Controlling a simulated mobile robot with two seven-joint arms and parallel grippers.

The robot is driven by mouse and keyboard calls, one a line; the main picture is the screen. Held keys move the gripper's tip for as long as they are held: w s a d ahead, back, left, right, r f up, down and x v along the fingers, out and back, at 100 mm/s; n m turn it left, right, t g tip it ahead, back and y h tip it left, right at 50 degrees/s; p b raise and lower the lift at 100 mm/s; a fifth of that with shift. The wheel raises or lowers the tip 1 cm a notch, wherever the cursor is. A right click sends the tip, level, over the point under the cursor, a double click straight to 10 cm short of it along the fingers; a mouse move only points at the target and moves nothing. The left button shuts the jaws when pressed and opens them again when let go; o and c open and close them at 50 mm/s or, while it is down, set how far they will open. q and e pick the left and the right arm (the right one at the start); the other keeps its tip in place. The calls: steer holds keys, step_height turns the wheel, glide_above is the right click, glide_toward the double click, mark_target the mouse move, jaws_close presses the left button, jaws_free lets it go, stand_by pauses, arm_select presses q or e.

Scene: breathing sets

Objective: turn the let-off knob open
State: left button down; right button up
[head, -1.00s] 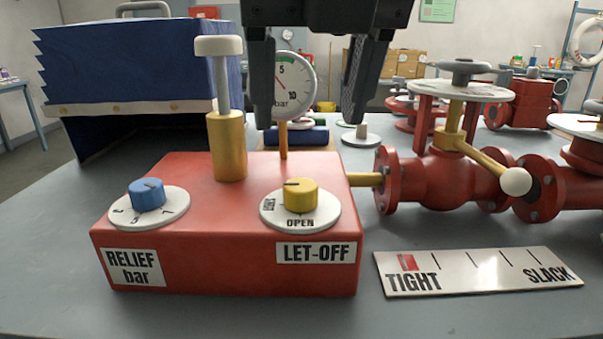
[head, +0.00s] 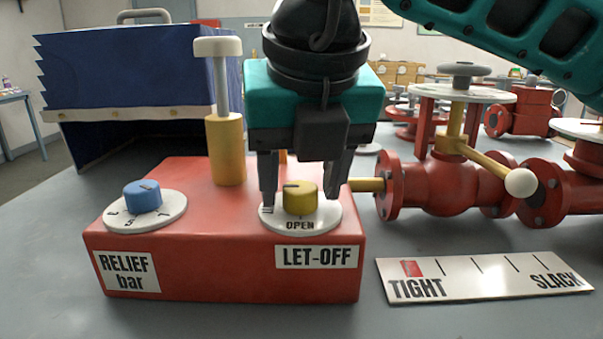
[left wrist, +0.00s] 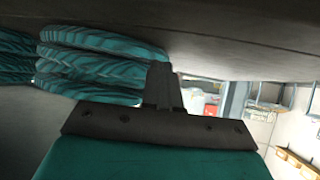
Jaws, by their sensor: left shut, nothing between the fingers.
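The let-off knob (head: 300,198) is a yellow knob on a round white dial (head: 328,221), on top of the red box (head: 230,270) above the LET-OFF label. Its dark mark points left, away from the word OPEN at the dial's front. My right gripper (head: 301,198) points down over the knob, open, with one finger on each side and a visible gap to each. The fingers partly cover the dial. My left gripper (left wrist: 162,85) shows in the left wrist view, shut and empty, away from the box.
A blue relief knob (head: 142,195) is on the same box at left, with a yellow-and-white plunger (head: 226,150) behind. A red valve (head: 450,180) with a white-ended lever stands right. A TIGHT–SLACK plate (head: 480,272) lies in front of it.

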steer(key=c, duration=0.8)
steer(key=shift+c, duration=0.2)
